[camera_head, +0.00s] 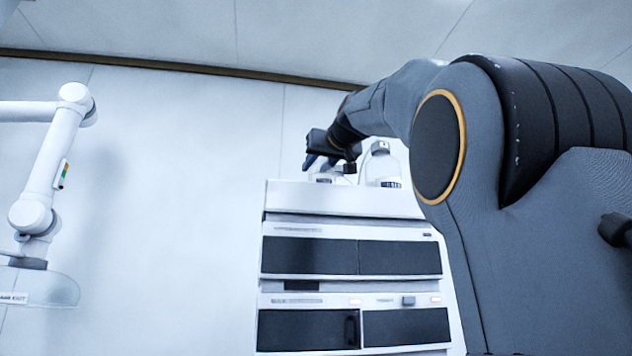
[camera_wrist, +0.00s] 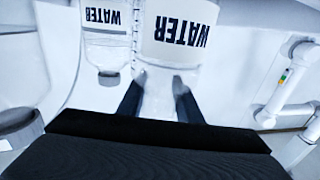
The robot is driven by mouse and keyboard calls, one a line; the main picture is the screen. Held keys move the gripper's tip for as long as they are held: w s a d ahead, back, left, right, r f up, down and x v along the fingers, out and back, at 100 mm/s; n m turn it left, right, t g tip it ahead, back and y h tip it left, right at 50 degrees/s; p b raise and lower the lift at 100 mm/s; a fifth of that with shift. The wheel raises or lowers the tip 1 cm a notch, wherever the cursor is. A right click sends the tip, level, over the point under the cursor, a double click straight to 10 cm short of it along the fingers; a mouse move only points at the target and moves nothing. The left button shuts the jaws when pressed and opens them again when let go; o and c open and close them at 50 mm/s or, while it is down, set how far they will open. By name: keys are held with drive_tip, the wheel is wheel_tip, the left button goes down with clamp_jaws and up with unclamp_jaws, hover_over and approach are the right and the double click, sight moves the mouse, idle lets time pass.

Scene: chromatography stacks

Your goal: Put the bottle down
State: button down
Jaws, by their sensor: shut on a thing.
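In the wrist view my gripper (camera_wrist: 158,88) is shut on the neck end of a clear bottle with a white label reading WATER (camera_wrist: 178,30). In the head view my gripper (camera_head: 318,160) is above the top of the chromatography stack (camera_head: 340,199), at its left part. The held bottle (camera_head: 322,177) shows only in part below the gripper, partly hidden by the stack's front rim. I cannot tell whether its base touches the top.
A second WATER bottle (camera_wrist: 104,50) stands beside the held one, and a grey cap (camera_wrist: 18,122) is at the lower left. In the head view a clear bottle (camera_head: 382,165) stands right of my gripper. A white robot arm (camera_head: 55,160) is at the left, apart from the stack.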

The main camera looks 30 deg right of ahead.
drive_tip(key=shift+f, duration=1.85)
drive_tip(key=c, duration=1.3)
unclamp_jaws()
drive_tip(key=shift+f, duration=0.1)
drive_tip(key=shift+o, duration=0.2)
drive_tip(key=b, duration=0.5)
approach(326, 167)
drive_tip(key=w, duration=0.5)
drive_tip(key=shift+d, duration=0.3)
drive_tip(key=shift+s, duration=0.1)
